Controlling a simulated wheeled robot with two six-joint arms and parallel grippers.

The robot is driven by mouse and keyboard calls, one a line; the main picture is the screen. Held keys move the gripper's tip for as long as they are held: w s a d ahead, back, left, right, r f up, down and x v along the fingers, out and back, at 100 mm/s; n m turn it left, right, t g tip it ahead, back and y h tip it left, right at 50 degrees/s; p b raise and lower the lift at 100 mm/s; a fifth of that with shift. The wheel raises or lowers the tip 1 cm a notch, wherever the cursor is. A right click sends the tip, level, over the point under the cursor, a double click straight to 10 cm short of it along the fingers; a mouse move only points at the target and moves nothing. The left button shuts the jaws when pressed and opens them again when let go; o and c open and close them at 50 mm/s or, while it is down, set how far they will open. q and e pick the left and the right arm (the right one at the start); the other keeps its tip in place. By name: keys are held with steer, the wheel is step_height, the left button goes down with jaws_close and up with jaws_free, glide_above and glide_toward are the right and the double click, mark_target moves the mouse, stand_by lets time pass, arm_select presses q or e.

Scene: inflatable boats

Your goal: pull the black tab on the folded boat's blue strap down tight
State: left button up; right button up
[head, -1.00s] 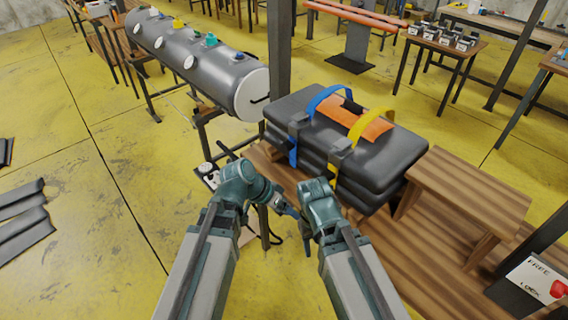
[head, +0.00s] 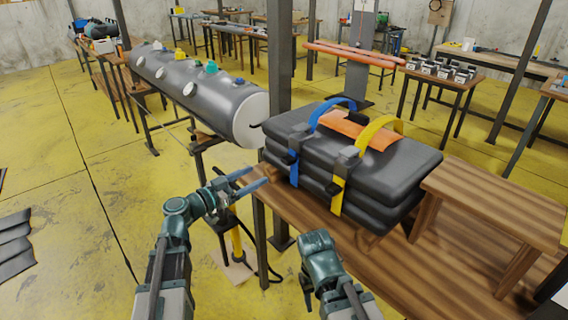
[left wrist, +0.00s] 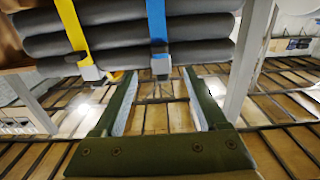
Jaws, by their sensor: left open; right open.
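The folded boat (head: 400,170), a stack of dark grey layers, lies on a wooden bench (head: 290,215). A blue strap (head: 293,172) runs around its left part, with a dark buckle or tab (head: 296,148) near the upper front edge. My left gripper (head: 259,177) is open and empty, just left of the strap and pointing at it. My right gripper (head: 307,298) is open and points down before the bench, apart from the boat.
A yellow strap (head: 337,195) with a grey buckle sits right of the blue one. A dark post (head: 280,70) stands behind the boat's left end. A small wooden stool (head: 480,200) stands at the right. A grey tube (head: 205,100) lies behind left.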

mark_target(284, 161)
arm_select(q)
steer(key=x, duration=1.2)
steer(key=shift+d, duration=0.15)
jaws_close()
stand_by(1.0)
